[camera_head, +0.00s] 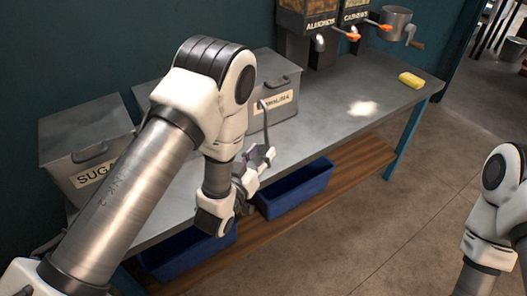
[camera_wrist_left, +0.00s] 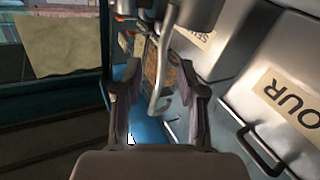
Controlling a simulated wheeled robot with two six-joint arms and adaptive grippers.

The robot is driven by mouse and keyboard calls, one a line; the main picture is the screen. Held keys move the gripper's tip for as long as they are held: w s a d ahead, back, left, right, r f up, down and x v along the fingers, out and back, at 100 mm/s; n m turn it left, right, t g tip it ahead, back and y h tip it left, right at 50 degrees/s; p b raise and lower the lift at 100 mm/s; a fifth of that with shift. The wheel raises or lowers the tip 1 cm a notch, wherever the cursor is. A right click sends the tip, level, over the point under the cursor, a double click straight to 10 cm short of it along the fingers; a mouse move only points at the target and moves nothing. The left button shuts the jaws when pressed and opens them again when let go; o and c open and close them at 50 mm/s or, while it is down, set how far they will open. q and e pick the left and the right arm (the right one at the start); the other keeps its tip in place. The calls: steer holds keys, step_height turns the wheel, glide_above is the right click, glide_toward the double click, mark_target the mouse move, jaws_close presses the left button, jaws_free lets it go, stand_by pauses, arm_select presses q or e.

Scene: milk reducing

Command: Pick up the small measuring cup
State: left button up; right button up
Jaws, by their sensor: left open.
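A grey metal rod with a hooked end (camera_wrist_left: 160,85) stands between the fingers of my left gripper (camera_wrist_left: 157,82) in the left wrist view. It appears to be the handle of the small measuring cup; a rounded metal body (camera_wrist_left: 200,12) shows above it, cut off by the frame's top edge. In the head view the rod (camera_head: 266,118) rises in front of the semolina bin, just above my left gripper (camera_head: 262,160). The gripper is open around the rod and not closed on it. The cup body is not clearly seen in the head view. My right gripper is out of view.
Metal bins, one marked sugar (camera_head: 75,140), line the wall along the metal table (camera_head: 335,105). Blue crates (camera_head: 295,190) sit on the shelf below. The right tabletop is mostly clear.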

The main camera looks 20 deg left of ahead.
mark_target(267, 148)
arm_select(q)
steer(key=w, duration=0.4)
steer(key=shift+w+d, duration=0.2)
jaws_close()
